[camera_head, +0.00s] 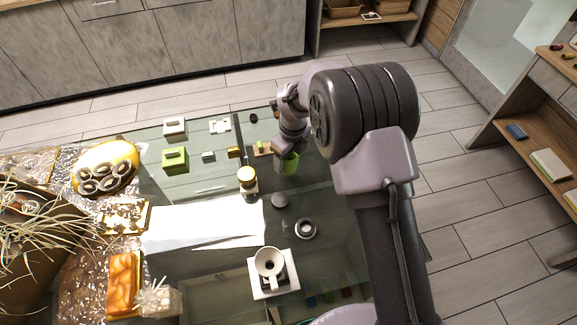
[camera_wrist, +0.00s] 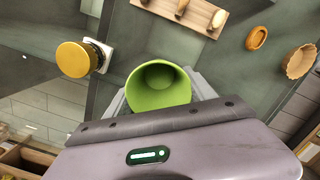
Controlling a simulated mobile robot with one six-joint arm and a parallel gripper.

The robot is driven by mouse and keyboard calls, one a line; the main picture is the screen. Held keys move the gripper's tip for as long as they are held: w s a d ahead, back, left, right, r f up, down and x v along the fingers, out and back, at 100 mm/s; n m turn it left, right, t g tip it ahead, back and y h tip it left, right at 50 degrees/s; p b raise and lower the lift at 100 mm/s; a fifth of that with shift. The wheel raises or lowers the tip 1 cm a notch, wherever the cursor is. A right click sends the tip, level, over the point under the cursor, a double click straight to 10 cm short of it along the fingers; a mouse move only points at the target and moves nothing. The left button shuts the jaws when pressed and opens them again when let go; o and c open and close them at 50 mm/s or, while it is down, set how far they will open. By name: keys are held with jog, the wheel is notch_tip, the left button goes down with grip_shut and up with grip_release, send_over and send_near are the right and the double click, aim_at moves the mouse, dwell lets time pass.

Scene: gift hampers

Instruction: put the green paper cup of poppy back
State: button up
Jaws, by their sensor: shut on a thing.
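The green paper cup (camera_head: 289,165) is in my gripper (camera_head: 289,152) over the back right part of the glass table. In the wrist view, the green cup (camera_wrist: 158,86) sits between the fingers of my gripper (camera_wrist: 160,98). Its open mouth faces the camera, and its inside looks plain green, with no contents that I can make out. My gripper is shut on it. In the head view my arm partly covers the cup. I cannot tell whether its base touches the table.
A wooden peg board (camera_wrist: 196,14) lies close by. White paper (camera_head: 205,222) lies left.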

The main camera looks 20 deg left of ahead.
aim_at(288, 166)
notch_tip(288, 166, down, 4)
jog(key=shift+s+r+b, duration=0.1)
jog(key=shift+b, duration=0.5)
jog(key=shift+r, duration=0.15)
jog(key=shift+d, duration=0.1)
jog(key=o, duration=1.1)
jog(key=shift+f, duration=0.2)
jog(key=o, duration=0.5)
jog(key=shift+c, duration=0.2)
jog(key=shift+r, duration=0.15)
